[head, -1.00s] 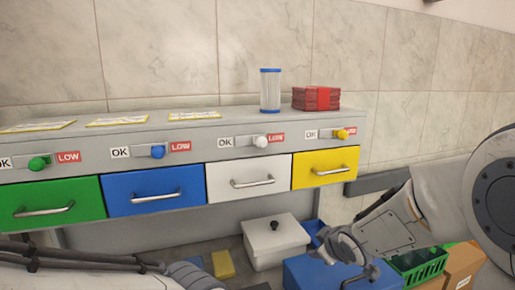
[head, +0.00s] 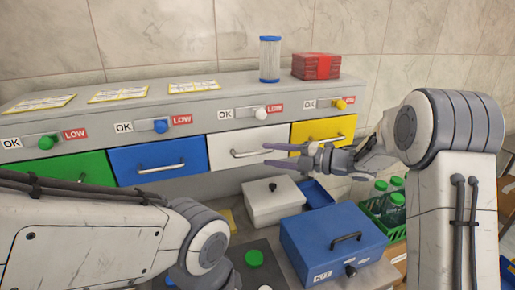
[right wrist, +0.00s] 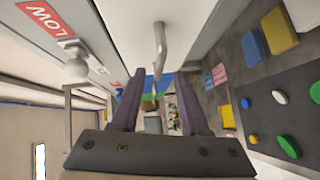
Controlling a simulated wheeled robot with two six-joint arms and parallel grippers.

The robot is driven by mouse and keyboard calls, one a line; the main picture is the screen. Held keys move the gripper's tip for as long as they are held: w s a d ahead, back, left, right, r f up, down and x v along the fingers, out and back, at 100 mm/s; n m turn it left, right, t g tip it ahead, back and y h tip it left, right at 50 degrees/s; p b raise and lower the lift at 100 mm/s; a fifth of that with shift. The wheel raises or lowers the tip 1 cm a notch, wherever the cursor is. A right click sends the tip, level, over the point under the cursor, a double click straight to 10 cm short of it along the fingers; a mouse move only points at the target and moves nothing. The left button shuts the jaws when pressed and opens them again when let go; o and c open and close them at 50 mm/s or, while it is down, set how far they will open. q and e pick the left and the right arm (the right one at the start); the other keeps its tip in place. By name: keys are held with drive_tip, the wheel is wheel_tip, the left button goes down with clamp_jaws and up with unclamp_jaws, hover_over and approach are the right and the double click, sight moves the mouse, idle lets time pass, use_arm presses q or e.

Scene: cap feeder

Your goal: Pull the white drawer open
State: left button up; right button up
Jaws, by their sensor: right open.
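The white drawer (head: 222,150) sits between the blue and yellow drawers and its front looks flush with theirs. Its metal bar handle (head: 240,154) shows beside the fingertips of my right gripper. My right gripper (head: 266,155) is open and reaches in from the right, in front of the white drawer. In the right wrist view the handle (right wrist: 160,38) lies beyond the gap between my two purple fingers (right wrist: 158,90). Nothing is held, and I cannot tell whether a finger touches the handle. My left arm crosses the lower left; its gripper is out of view.
A white lidded box (head: 272,205) and a blue kit case (head: 335,248) stand below the drawers. A green crate (head: 385,215) with bottles is at right. A white knob (head: 260,113) sits above the white drawer. A clear cylinder (head: 270,60) and red stack (head: 316,67) stand on top.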

sight(257, 153)
drive_tip(key=p+x, duration=0.1)
drive_tip(key=x, duration=0.4)
clamp_jaws()
idle(1.4)
